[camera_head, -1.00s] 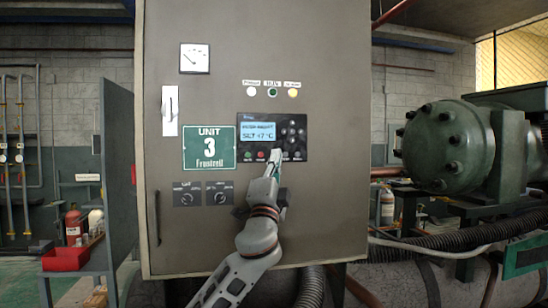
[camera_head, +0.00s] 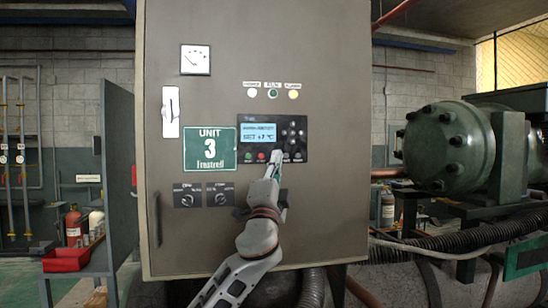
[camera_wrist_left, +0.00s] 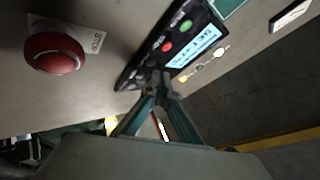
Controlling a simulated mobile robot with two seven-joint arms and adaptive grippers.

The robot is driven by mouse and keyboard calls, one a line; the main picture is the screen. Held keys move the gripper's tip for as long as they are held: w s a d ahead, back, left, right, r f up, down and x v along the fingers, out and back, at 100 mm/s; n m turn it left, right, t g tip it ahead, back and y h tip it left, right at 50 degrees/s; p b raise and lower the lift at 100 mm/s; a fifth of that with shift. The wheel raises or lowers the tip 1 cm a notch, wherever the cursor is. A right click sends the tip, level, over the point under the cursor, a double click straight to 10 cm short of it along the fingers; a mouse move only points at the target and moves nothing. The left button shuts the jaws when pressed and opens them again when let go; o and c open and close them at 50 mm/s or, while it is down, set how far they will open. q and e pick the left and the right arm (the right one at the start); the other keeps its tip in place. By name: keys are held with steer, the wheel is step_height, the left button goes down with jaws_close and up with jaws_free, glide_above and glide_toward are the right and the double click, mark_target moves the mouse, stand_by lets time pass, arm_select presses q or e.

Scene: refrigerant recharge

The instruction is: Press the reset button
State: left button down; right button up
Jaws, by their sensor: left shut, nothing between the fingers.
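The black control panel (camera_head: 257,151) has a lit blue display (camera_head: 258,134) and a bottom row of small buttons, with a green one and a red one at its left. It shows in the wrist view too (camera_wrist_left: 143,63). My left gripper (camera_head: 276,155) is shut and empty, its tips at the bottom row, just right of the red button (camera_head: 261,157). In the wrist view the fingertips (camera_wrist_left: 159,82) meet at the panel's lower edge and hide part of the row. I cannot tell which button is reset, or whether the tips touch one. My right gripper is not in view.
A red mushroom button (camera_wrist_left: 55,53) with a STOP label sits on the cabinet face beside the panel in the wrist view. Two rotary switches (camera_head: 203,195) are on the cabinet (camera_head: 330,220) lower left. A green compressor (camera_head: 450,147) stands to the right.

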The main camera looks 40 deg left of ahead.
arm_select(q)
steer(key=shift+w+a, duration=0.1)
steer(key=shift+a, duration=0.05)
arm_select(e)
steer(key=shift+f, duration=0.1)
arm_select(q)
steer(key=shift+w+a, duration=0.15)
steer(key=shift+w, duration=0.05)
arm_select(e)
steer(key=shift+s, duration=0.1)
arm_select(q)
steer(key=shift+w+a, duration=0.2)
steer(key=shift+a, duration=0.1)
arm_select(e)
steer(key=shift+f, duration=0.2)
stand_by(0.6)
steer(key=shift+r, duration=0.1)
arm_select(q)
steer(key=shift+s+d, duration=0.5)
steer(key=shift+d, duration=0.1)
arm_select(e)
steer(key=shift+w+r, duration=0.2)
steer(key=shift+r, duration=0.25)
